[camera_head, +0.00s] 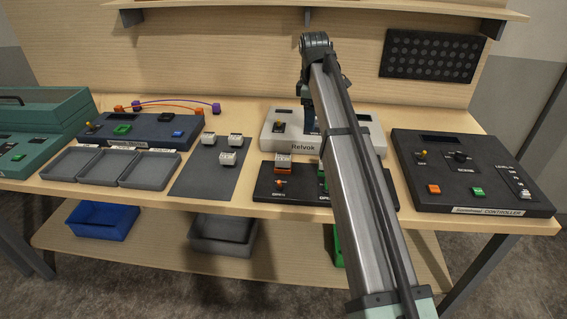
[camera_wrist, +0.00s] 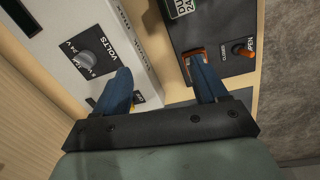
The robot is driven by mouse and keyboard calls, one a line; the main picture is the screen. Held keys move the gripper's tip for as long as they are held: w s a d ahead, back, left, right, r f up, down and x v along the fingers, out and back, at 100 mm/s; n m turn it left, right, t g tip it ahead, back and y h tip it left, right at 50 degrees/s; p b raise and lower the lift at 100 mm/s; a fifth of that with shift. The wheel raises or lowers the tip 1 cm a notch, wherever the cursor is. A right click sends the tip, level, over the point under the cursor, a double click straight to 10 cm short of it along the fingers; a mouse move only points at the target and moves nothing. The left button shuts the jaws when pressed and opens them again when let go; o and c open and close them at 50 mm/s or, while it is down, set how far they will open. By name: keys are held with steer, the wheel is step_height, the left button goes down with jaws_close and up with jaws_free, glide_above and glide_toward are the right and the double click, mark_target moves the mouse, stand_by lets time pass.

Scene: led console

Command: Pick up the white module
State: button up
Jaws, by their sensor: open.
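Three white modules stand on a dark grey mat: one at the back left (camera_head: 208,138), one at the back right (camera_head: 235,140) and one in front (camera_head: 228,158). Another pale module (camera_head: 283,161) sits on the black panel (camera_head: 262,186), above an orange part. My gripper has blue fingers; in the wrist view (camera_wrist: 160,68) they are spread apart with nothing between them. One finger is over the edge of the white Relvok console (camera_head: 365,143), the other by an orange-rimmed part (camera_wrist: 195,62) of the black panel. In the head view my arm hides most of the gripper.
Three grey trays (camera_head: 113,182) lie left of the mat. A dark console (camera_head: 150,130) with orange and purple cables stands behind them. A black controller (camera_head: 475,190) is at the right. A shelf (camera_head: 230,13) runs overhead. The white console has a VOLTS knob (camera_wrist: 86,60).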

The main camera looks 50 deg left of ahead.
steer(key=r+n+g, duration=0.1)
steer(key=r+n, duration=0.1)
glide_above(283, 156)
steer(key=f, duration=0.9)
steer(key=shift+s+a, duration=0.15)
steer(key=shift+s, duration=0.2)
steer(key=shift+w+d+f, duration=0.15)
steer(key=shift+w+f, duration=0.05)
steer(key=shift+f, duration=1.1)
steer(key=shift+w+d+f, duration=0.1)
steer(key=shift+w+f, duration=0.05)
steer(key=shift+f, duration=1.15)
steer(key=shift+c, duration=0.4)
steer(key=c, duration=1.1)
